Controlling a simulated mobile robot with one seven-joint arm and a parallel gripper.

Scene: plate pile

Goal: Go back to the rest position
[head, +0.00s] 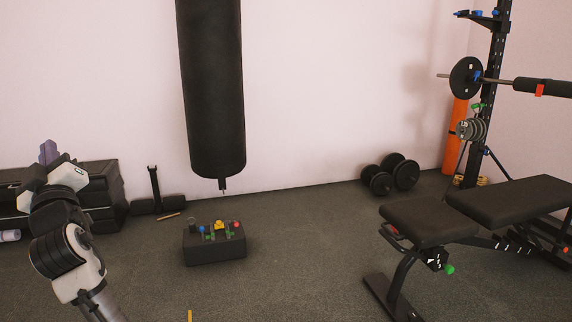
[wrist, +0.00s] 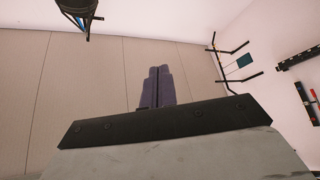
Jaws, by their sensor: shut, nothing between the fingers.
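My gripper (head: 48,152) is at the left of the head view, raised on my folded arm, with its fingers pointing up. In the wrist view the two purple-grey fingers (wrist: 158,88) stand side by side, pressed together with nothing between them. The wrist view looks up toward the wall and ceiling. The gripper touches nothing that I can see.
A black box (head: 214,250) with small coloured items on top stands on the floor. A punching bag (head: 211,90) hangs above and behind it. A weight bench (head: 430,222) is at right, dumbbells (head: 380,178) near the wall. The floor between box and bench is clear.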

